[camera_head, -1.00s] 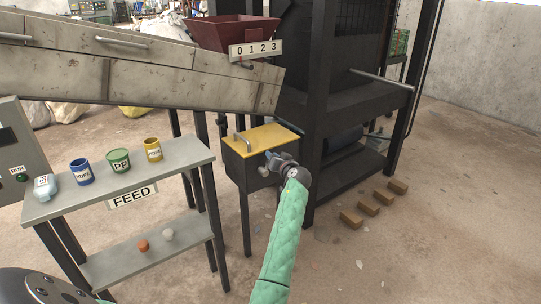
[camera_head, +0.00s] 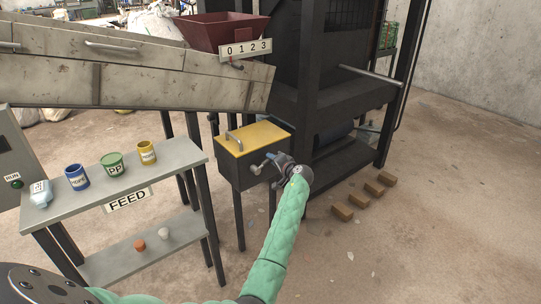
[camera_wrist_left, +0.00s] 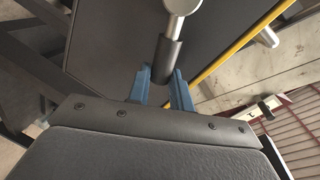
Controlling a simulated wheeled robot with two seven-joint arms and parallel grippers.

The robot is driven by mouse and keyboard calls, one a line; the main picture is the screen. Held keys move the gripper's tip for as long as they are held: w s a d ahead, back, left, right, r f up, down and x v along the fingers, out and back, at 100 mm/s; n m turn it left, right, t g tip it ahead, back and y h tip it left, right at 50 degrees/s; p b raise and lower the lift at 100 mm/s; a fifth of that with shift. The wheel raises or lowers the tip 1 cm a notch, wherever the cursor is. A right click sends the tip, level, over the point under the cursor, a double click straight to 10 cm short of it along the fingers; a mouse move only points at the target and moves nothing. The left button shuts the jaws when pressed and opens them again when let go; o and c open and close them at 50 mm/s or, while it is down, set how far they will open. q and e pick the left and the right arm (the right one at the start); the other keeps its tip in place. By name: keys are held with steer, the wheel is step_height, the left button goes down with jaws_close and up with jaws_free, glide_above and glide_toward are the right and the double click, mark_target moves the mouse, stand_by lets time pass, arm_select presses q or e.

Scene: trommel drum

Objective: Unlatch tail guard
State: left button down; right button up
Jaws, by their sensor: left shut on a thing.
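The tail guard appears to be the dark box with a yellow lid (camera_head: 262,137) under the chute, with a grey bar handle (camera_head: 233,143) on top. The lid lies flat. A metal latch lever (camera_head: 257,168) sticks out from the box's front face. My left gripper (camera_head: 274,163) is at this lever, close to the front face. In the left wrist view its blue fingers (camera_wrist_left: 161,88) are shut on the dark grip of the latch lever (camera_wrist_left: 167,58); a bright metal arm (camera_wrist_left: 181,5) continues beyond it. My right gripper is not in view.
A grey FEED table (camera_head: 95,185) with several labelled containers stands at left. A grey sloping chute (camera_head: 150,85) and a red hopper (camera_head: 222,30) are above the box. A black machine frame (camera_head: 309,110) stands close behind at right. Wooden blocks (camera_head: 364,195) lie on the floor.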

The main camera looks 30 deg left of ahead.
arm_select(q)
steer(key=shift+w+d+f+m+g+p, duration=0.1)
steer(key=shift+w+f+m+g+p, duration=0.15)
steer(key=shift+f+m+p, duration=0.45)
steer(key=shift+w+d+f+m+g+p, duration=0.1)
steer(key=shift+f+m+g+p, duration=0.2)
steer(key=shift+f+m, duration=0.75)
steer(key=shift+r, duration=0.1)
steer(key=c, duration=1.3)
jaws_free()
steer(key=shift+o, duration=0.2)
steer(key=shift+d, duration=0.1)
steer(key=v, duration=0.7)
steer(key=shift+d, duration=0.25)
steer(key=shift+s, duration=0.1)
